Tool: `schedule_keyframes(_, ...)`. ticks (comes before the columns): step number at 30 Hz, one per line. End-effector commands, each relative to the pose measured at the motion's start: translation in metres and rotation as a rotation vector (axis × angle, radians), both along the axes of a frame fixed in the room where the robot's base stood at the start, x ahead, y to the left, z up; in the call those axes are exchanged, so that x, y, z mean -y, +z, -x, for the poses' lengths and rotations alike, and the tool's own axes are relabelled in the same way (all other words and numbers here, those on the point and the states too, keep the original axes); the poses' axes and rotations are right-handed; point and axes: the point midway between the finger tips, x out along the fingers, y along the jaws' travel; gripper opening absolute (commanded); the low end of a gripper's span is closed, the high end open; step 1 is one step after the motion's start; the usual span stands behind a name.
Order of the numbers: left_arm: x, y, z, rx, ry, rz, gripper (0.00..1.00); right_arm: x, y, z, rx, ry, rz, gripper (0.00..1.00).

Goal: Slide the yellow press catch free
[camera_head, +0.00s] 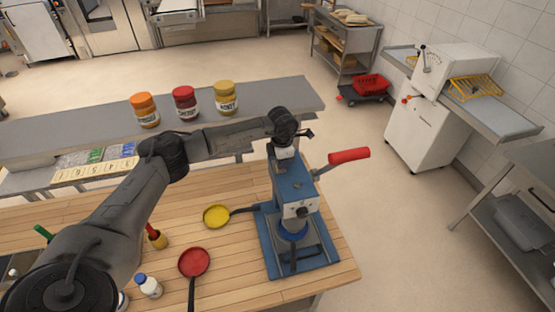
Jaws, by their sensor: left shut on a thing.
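The blue press (295,190) stands on its blue base plate on the wooden worktop, with a red-gripped lever (349,156) sticking out to the right. My left arm reaches across from the left. My left gripper (287,150) points down at the top of the press and is shut there on a small part. I take this part to be the yellow catch, but no yellow shows there, as the gripper hides it. My right gripper is not in view.
A yellow round pan (216,215) lies left of the press, its dark handle reaching to the press base. A red pan (194,262) and a white bottle (148,286) are nearer. Several jars, including a red one (186,104), stand on the grey shelf behind.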

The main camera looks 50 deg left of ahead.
Motion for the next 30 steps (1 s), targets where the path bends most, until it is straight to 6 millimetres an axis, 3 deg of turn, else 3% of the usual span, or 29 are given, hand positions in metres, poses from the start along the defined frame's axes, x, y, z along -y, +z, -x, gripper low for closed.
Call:
schedule_keyframes(1,0.003,0.002,0.0,-0.003,-0.004,0.006,0.0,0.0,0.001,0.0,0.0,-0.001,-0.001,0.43)
schedule_keyframes(2,0.003,0.002,0.0,-0.003,-0.005,0.007,0.12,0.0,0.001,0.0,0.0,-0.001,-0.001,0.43)
schedule_keyframes(9,0.003,0.002,0.0,-0.002,-0.004,0.006,0.35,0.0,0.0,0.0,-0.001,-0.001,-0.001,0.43)
schedule_keyframes(20,0.001,0.007,0.0,-0.001,-0.003,0.004,0.36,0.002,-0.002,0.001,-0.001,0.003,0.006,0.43)
schedule_keyframes(30,0.001,0.067,-0.001,0.003,-0.003,0.004,0.36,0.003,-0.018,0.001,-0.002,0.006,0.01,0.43)
